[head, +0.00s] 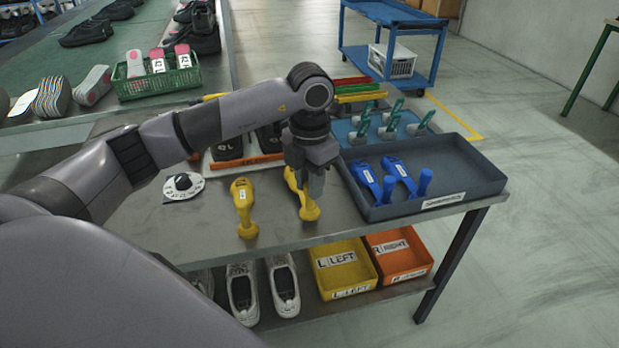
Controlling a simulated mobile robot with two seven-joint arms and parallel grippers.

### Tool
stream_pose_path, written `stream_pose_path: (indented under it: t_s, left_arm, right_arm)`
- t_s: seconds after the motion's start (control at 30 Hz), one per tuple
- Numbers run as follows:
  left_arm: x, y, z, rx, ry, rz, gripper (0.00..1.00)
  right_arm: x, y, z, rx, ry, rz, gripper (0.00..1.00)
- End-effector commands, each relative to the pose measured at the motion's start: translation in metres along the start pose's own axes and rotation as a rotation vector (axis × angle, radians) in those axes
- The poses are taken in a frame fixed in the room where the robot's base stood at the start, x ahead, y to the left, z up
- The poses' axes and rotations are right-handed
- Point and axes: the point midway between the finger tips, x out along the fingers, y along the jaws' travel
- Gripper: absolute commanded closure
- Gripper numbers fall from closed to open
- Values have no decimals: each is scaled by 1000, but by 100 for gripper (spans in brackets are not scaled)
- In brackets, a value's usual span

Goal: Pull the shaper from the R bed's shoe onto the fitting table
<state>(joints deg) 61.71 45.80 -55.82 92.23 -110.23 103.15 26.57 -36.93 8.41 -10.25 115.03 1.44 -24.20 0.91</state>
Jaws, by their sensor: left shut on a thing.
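My left gripper (308,192) comes down over the fitting table (345,222) and is shut on a yellow shaper (309,212). The gripper hides the shaper's middle; its rounded end shows low at the table top, and I cannot tell whether it touches. A second yellow shaper (244,207) lies on the table to the left, apart from the gripper. Behind the arm, dark shoes (227,148) stand on a pale board with an orange front strip (232,164); my arm partly hides them. The bed's R mark cannot be read. My right gripper is not in view.
A grey tray (462,184) with blue shapers (400,176) stands right of the gripper. A blue mat with green-handled tools (391,120) lies behind it. A round white dial (183,187) lies left. Yellow (343,269) and orange (399,254) bins sit on the lower shelf.

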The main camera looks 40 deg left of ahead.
Motion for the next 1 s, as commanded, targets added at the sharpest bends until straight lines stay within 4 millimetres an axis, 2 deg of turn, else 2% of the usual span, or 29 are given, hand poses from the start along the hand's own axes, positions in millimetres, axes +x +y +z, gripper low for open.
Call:
stream_pose_path:
  t_s: [0.3,0.33,0.4,1.0]
  left_arm:
    - [2,0,0,0,-1,0,96]
    - [2,0,0,0,-1,0,64]
    - [2,0,0,0,-1,0,44]
    - [1,0,0,0,0,0,44]
  right_arm:
    - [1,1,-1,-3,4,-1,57]
    - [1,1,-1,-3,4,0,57]
    - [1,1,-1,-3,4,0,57]
    - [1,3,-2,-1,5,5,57]
